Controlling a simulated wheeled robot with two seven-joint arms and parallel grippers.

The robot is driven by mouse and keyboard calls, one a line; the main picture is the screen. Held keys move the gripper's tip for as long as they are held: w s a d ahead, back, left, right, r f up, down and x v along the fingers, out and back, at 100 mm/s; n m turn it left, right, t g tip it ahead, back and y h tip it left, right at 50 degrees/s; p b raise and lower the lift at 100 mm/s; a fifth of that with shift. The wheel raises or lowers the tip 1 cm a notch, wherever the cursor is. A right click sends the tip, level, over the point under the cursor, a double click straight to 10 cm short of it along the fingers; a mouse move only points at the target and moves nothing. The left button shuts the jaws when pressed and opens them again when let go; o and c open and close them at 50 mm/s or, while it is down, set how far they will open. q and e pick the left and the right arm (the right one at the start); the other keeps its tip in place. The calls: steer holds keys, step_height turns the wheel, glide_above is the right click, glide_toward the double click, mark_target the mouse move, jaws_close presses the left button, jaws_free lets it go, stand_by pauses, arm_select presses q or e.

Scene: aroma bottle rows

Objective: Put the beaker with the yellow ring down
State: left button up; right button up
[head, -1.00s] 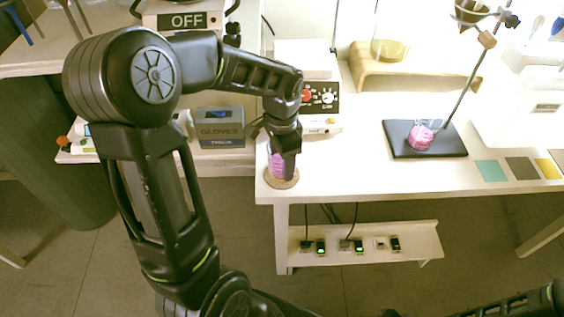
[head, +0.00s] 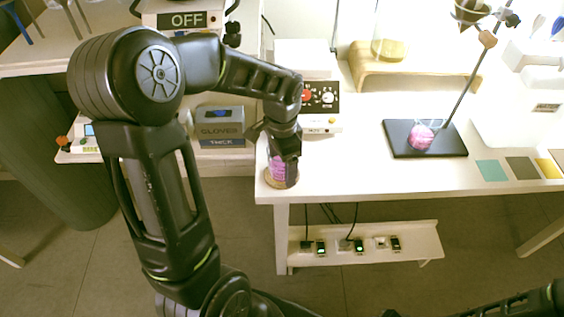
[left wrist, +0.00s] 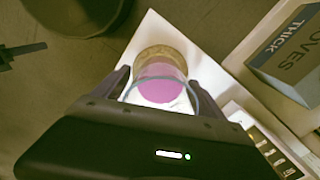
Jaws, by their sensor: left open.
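A clear beaker with pink liquid (head: 277,168) stands upright at the left front corner of the white table, on a round tan mat (head: 275,183). The left wrist view also shows the beaker (left wrist: 160,85), with the tan disc (left wrist: 158,52) around its far side. My left gripper (head: 283,170) is open, with its fingers on either side of the beaker; whether they touch it I cannot tell. A thin grey-blue rim line shows on the beaker; I cannot make out a yellow ring. My right gripper is out of view.
A black stand base (head: 440,146) with a second pink vessel (head: 421,137) is on the table (head: 370,175). A hotplate-like device (head: 320,97) is behind my gripper. A gloves box (head: 220,127) stands to the left. The table's front edge is close to the beaker.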

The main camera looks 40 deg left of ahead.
arm_select(q)
steer(key=shift+r, duration=0.25)
step_height(320, 180, up, 12)
steer(key=p, duration=0.1)
steer(key=shift+f, duration=0.15)
stand_by(0.8)
